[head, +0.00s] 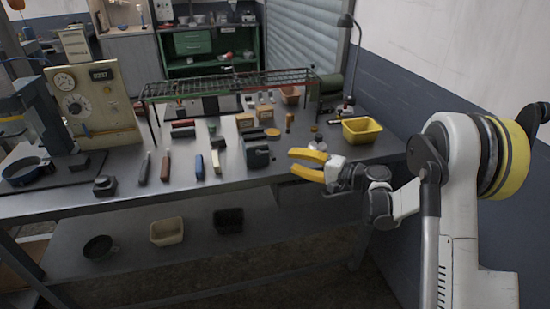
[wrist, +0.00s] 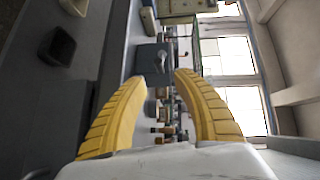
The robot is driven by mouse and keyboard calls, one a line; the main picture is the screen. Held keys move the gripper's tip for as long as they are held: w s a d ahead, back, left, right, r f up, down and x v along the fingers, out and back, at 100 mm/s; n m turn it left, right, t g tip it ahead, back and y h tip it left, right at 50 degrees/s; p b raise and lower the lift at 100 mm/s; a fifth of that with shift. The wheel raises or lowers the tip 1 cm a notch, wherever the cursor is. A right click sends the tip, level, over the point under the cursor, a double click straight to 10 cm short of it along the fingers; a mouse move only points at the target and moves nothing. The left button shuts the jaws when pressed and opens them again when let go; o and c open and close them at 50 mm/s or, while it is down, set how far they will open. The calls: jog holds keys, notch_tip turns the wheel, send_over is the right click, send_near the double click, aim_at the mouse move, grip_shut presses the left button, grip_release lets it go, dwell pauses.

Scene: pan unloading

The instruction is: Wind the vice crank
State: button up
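The vice (head: 257,153) is a dark grey block at the front edge of the workbench, near the middle of the head view. In the wrist view the vice (wrist: 149,62) lies ahead of my fingers, with a thin light crank (wrist: 164,60) on its face. In the head view the crank is too small to make out clearly. My gripper (head: 296,164) has yellow fingers and is open and empty, just right of the vice and apart from it. In the wrist view the gap between my fingertips (wrist: 161,82) lines up roughly with the crank.
A yellow bin (head: 361,131) stands on the bench at the right. A wire rack (head: 230,84) spans the bench behind small blocks and tools. Screwdrivers (head: 165,166) lie left of the vice. A dark bin (head: 228,221) and a beige bin (head: 167,232) sit on the lower shelf.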

aim_at(272, 154)
jog(key=b+x, duration=0.2)
jog(key=x, duration=0.6)
jog(key=shift+a, duration=0.15)
grip_shut()
